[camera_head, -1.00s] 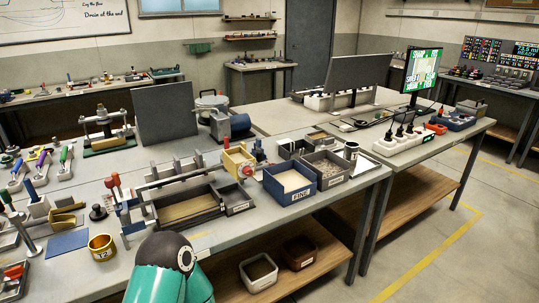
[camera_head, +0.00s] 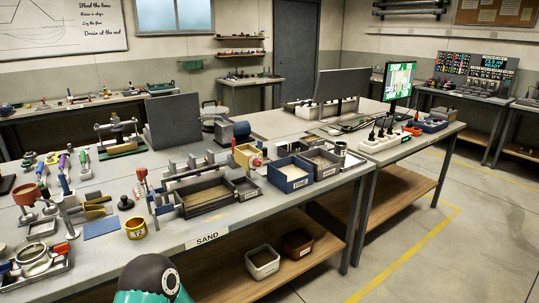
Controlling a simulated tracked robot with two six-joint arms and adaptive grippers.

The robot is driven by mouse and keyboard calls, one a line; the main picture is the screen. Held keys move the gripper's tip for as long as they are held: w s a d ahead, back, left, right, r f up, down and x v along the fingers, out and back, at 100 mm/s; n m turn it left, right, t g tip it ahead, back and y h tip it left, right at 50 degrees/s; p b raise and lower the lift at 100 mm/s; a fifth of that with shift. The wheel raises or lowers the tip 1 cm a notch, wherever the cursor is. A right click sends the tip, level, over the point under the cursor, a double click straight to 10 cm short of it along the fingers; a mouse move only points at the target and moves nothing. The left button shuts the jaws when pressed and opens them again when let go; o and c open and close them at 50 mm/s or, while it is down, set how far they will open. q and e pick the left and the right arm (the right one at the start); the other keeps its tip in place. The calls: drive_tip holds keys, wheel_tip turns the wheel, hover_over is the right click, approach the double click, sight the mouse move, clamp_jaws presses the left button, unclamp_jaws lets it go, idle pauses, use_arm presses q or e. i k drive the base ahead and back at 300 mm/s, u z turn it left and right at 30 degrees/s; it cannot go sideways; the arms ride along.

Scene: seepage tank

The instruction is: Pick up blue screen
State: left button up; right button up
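A flat dark-blue square (camera_head: 101,228), which looks like the blue screen, lies on the near left of the sand table (camera_head: 235,228). A brass cup (camera_head: 136,228) stands just to its right. Yellow scoop-like pieces (camera_head: 97,206) lie just behind it. A teal and black part of one of my arms shows at the bottom edge, nearer than the table's front edge. Neither gripper is in view, so I cannot see whether they are open or shut.
A metal tray (camera_head: 40,262) with rings stands left of the blue square. A dark sand tray (camera_head: 210,198) and a blue bin (camera_head: 290,174) stand to the right. Bare table top lies in front of the brass cup. Two bins (camera_head: 262,262) sit on the lower shelf.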

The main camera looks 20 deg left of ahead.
sight(259, 146)
drive_tip(key=u, duration=0.15)
drive_tip(key=i, duration=0.9)
drive_tip(key=z, duration=0.05)
